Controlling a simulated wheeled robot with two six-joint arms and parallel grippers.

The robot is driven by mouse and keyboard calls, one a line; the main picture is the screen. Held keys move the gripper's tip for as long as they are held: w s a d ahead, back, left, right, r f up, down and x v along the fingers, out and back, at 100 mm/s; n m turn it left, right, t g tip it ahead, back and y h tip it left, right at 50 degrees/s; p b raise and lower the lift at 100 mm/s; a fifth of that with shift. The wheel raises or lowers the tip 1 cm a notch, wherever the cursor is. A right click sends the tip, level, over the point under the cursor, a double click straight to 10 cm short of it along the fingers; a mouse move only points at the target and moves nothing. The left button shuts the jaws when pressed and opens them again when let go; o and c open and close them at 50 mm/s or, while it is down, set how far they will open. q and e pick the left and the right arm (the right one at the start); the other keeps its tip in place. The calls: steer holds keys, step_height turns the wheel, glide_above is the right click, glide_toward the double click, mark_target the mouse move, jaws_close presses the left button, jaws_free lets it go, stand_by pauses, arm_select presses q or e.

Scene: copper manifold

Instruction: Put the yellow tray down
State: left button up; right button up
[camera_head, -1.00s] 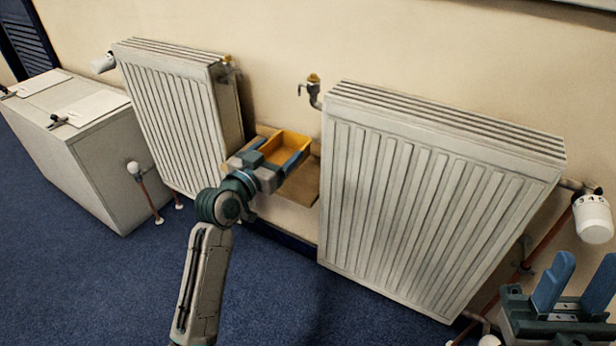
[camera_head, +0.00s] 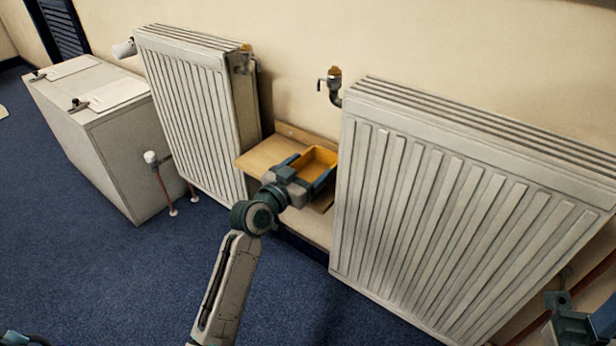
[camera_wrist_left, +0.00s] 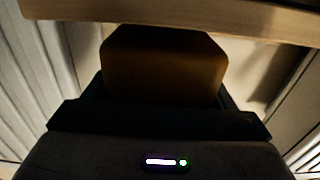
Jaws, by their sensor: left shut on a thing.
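The yellow tray (camera_head: 318,161) is a small open box, and it looks empty. My left gripper (camera_head: 307,172) is shut on it, with a blue finger along each side. In the head view the tray appears level over the right part of a wooden shelf (camera_head: 262,155) between two radiators. In the left wrist view the tray (camera_wrist_left: 165,65) is dark, and the shelf's edge (camera_wrist_left: 170,12) crosses just beyond it. I cannot tell whether tray and shelf touch. My right gripper (camera_head: 590,325) is cut off at the bottom right corner.
A white ribbed radiator (camera_head: 190,110) stands left of the shelf and a larger one (camera_head: 450,210) close on its right. A valve (camera_head: 333,82) sticks out above the shelf. A pale cabinet (camera_head: 115,150) stands far left. The blue floor (camera_head: 130,270) in front is clear.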

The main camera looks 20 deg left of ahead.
arm_select(q)
steer(key=shift+f, duration=0.6)
steer(key=shift+f, duration=0.15)
steer(key=o, duration=1)
